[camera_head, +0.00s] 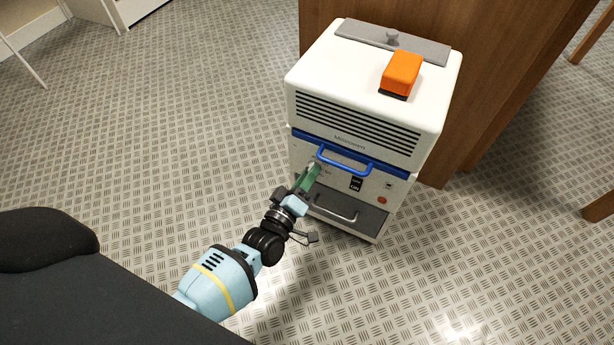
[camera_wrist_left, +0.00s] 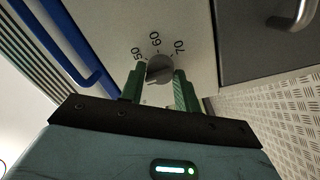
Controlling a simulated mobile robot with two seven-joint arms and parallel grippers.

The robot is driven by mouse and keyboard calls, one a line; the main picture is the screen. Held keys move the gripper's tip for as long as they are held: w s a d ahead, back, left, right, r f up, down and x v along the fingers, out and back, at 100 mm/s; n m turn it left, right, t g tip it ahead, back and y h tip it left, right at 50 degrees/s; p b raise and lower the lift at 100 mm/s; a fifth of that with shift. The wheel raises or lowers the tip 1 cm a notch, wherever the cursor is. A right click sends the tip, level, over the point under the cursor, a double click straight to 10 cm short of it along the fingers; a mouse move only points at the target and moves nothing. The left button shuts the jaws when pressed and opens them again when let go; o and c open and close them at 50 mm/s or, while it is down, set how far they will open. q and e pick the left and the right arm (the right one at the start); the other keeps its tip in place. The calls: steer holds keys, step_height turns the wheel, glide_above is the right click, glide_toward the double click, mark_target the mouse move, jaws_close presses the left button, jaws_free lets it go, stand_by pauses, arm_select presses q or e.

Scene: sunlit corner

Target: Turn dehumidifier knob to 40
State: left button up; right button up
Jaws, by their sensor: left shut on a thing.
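The dehumidifier (camera_head: 375,90) is a white box unit with a vent grille and a blue stripe on its front. Its grey round knob (camera_wrist_left: 160,68) shows in the left wrist view, with the marks 50, 60 and 70 around it; a mark 40 is not visible. My left gripper (camera_head: 312,172) reaches the lower left of the front panel. Its green fingers, also in the left wrist view (camera_wrist_left: 160,90), sit on either side of the knob and are shut on it. In the head view the fingers hide the knob. My right gripper is not in view.
A blue handle (camera_head: 345,161) sticks out just above my left gripper, and a metal drawer handle (camera_head: 335,210) is below it. A switch (camera_head: 355,184) and an orange-red button (camera_head: 382,200) are to the right. An orange block (camera_head: 402,72) sits on top. A wooden cabinet (camera_head: 480,80) stands behind.

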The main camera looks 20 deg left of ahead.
arm_select(q)
steer(key=shift+a+f, duration=0.1)
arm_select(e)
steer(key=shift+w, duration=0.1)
arm_select(q)
steer(key=o, duration=1)
steer(key=shift+c, duration=0.2)
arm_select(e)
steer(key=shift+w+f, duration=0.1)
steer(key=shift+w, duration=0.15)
arm_select(q)
steer(key=s+p, duration=0.2)
steer(key=s, duration=0.6)
steer(key=shift+a+f+p, duration=0.15)
steer(key=shift+a+p, duration=0.1)
steer(key=shift+p, duration=0.05)
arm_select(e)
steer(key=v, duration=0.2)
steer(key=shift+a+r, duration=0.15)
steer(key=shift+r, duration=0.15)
arm_select(q)
steer(key=shift+w, duration=0.1)
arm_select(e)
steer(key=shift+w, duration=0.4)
